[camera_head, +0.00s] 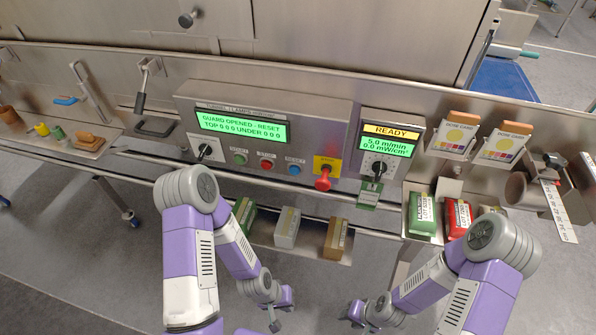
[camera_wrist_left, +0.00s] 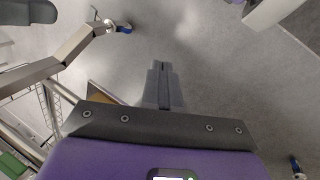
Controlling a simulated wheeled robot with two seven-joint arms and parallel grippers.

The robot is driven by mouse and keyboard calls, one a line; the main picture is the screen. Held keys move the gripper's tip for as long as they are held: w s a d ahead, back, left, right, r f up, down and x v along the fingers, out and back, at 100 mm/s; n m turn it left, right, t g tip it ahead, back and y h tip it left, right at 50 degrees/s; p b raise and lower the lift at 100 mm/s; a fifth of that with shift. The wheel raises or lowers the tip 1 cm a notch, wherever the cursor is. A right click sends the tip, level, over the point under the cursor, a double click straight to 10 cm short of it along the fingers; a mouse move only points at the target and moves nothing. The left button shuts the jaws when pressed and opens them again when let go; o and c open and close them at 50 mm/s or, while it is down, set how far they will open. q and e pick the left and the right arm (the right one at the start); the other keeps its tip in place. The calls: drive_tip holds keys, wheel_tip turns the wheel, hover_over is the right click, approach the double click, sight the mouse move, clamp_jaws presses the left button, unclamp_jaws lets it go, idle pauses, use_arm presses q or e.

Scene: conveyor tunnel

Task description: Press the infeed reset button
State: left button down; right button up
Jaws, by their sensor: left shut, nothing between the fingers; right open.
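The control panel (camera_head: 335,110) stands upright at the centre of the head view, its green display reading "GUARD OPENED - RESET". Below the display sit a green button (camera_head: 240,159), a red button (camera_head: 266,164) and a blue button (camera_head: 294,169); the labels beside them are small, and the blue one's appears to read RESET. My left gripper (camera_head: 274,323) is below and in front of the panel, apart from the buttons. In the left wrist view its fingers (camera_wrist_left: 161,66) are shut and empty, over floor. My right gripper (camera_head: 352,314) is open, low and right of the left one.
A red emergency knob (camera_head: 323,183) on a yellow plate is right of the blue button. A rotary switch (camera_head: 206,150) is at left. A lower shelf (camera_head: 265,239) with several packs lies between the panel and my grippers. A READY unit (camera_head: 389,143) stands right.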

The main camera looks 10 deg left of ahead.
sight(294, 170)
use_arm(q)
drive_tip(key=w+a+r+n+t+h+p, duration=0.1)
drive_tip(key=w+r+n+t+p, duration=0.2)
drive_tip(key=r, duration=0.6)
drive_tip(key=w+a+r+n+t+p, duration=0.2)
drive_tip(key=w+r+n+t+p, duration=0.1)
drive_tip(key=w+r, duration=0.4)
drive_tip(key=w+a+r+n+t+h+p, duration=0.1)
drive_tip(key=w+r, duration=0.4)
drive_tip(key=r, duration=0.8)
drive_tip(key=shift+a+r+n+t+h+p, duration=0.2)
drive_tip(key=shift+a+n+t+h+p, duration=0.15)
drive_tip(key=shift+n+t+p, duration=0.7)
drive_tip(key=w+b, duration=0.2)
drive_tip(key=w, duration=0.7)
drive_tip(key=shift+d+b, duration=0.15)
drive_tip(key=shift+b, duration=0.2)
drive_tip(key=shift+w, duration=0.4)
